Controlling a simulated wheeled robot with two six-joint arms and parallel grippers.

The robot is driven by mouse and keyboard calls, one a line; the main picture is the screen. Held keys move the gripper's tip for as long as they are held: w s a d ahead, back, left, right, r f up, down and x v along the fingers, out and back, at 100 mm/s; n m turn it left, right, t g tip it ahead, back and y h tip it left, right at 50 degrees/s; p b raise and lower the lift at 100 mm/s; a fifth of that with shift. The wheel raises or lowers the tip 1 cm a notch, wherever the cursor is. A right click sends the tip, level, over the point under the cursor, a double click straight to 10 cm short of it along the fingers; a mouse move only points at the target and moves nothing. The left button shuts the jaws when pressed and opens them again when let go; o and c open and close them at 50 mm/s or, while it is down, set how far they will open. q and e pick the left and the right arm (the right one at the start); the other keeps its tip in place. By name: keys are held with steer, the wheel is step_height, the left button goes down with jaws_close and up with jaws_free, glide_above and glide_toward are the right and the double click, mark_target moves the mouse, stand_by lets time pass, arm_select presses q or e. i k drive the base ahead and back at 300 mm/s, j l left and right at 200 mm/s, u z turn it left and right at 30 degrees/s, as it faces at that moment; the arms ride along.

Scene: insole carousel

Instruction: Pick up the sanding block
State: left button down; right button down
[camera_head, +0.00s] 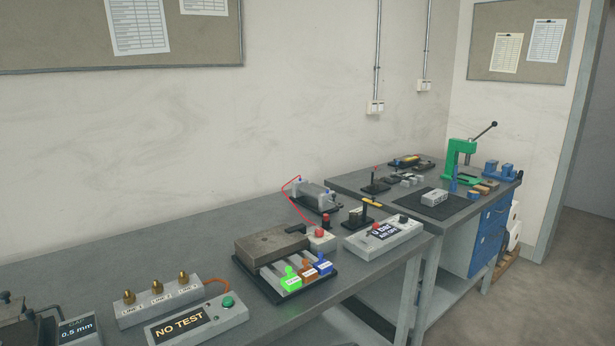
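I cannot pick out the sanding block for certain. A small tan block (481,190), which may be it, lies on the far workbench (345,181), at the right, beside a blue upright item (453,183) and in front of a blue fixture. It is too small in the picture to tell its details. Neither of my grippers is in view.
The near workbench (150,250) carries a NO TEST box (190,322), a tray with coloured tags (283,290), and a white display box (383,237). A green press (459,160) and a black mat (455,207) are on the far bench. Open floor (560,270) lies at right.

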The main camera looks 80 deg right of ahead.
mark_target(483, 191)
steer(key=z, duration=3.75)
steer(key=u, duration=0.3)
steer(key=i+l+u, duration=0.2)
steer(key=u, duration=0.2)
steer(key=i+l+u, duration=0.2)
steer(key=u, duration=0.2)
steer(key=i+l+u, duration=0.15)
steer(key=l+u, duration=0.25)
steer(key=i+l+u, duration=0.1)
steer(key=l, duration=0.45)
steer(key=i+l+u, duration=0.15)
steer(key=l, duration=0.4)
steer(key=i+l+u, duration=0.1)
steer(key=l, duration=0.45)
steer(key=i+l+u, duration=0.1)
steer(key=l, duration=0.5)
steer(key=i+l+u, duration=0.15)
steer(key=l, duration=0.45)
